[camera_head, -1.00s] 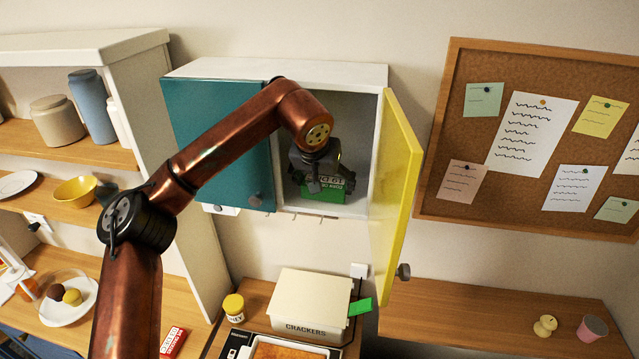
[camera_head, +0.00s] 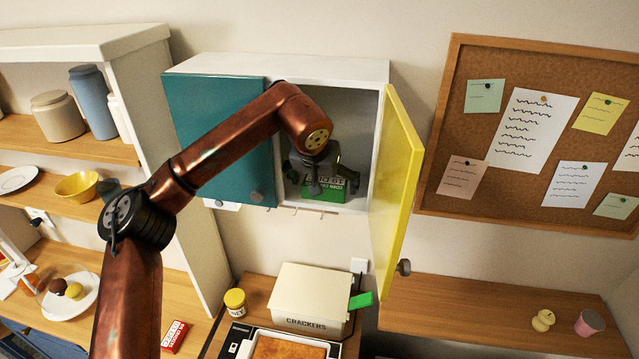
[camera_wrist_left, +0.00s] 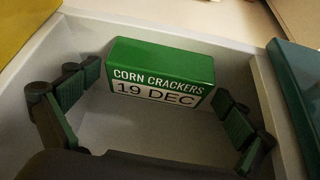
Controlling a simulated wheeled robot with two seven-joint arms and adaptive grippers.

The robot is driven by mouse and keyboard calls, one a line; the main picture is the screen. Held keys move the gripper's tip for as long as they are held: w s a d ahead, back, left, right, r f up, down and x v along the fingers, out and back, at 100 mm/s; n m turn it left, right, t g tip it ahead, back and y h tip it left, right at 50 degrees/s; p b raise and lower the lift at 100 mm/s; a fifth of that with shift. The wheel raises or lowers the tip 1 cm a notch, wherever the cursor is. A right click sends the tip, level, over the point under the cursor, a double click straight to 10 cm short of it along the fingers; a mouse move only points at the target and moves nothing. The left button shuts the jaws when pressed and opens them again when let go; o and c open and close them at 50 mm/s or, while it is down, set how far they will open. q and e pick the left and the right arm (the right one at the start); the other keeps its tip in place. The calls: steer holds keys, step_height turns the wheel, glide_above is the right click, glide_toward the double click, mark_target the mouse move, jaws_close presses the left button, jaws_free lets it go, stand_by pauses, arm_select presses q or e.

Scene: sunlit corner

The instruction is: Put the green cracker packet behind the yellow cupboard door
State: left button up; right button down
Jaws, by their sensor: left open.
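The green cracker packet (camera_head: 325,188) stands on the floor of the cupboard, in the compartment behind the open yellow door (camera_head: 398,190). In the left wrist view the packet (camera_wrist_left: 162,75) shows its label, "CORN CRACKERS 19 DEC". My left gripper (camera_head: 318,180) reaches into this compartment. Its fingers are open, one on each side of the packet and spread apart from it in the left wrist view (camera_wrist_left: 150,110). The teal door (camera_head: 215,135) beside the compartment is closed. My right gripper is not in view.
Below the cupboard stand a cream box marked CRACKERS (camera_head: 310,295) with a green tab, a yellow-lidded jar (camera_head: 235,302) and a tray (camera_head: 290,347). A cork board (camera_head: 530,140) hangs at right. Open shelves (camera_head: 70,140) stand at left.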

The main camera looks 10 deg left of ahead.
arm_select(q)
steer(key=shift+r, duration=0.1)
steer(key=shift+r, duration=0.2)
steer(key=b+v, duration=0.2)
steer(key=v, duration=0.9)
steer(key=shift+s+r, duration=0.25)
steer(key=shift+r, duration=0.1)
steer(key=shift+a, duration=0.1)
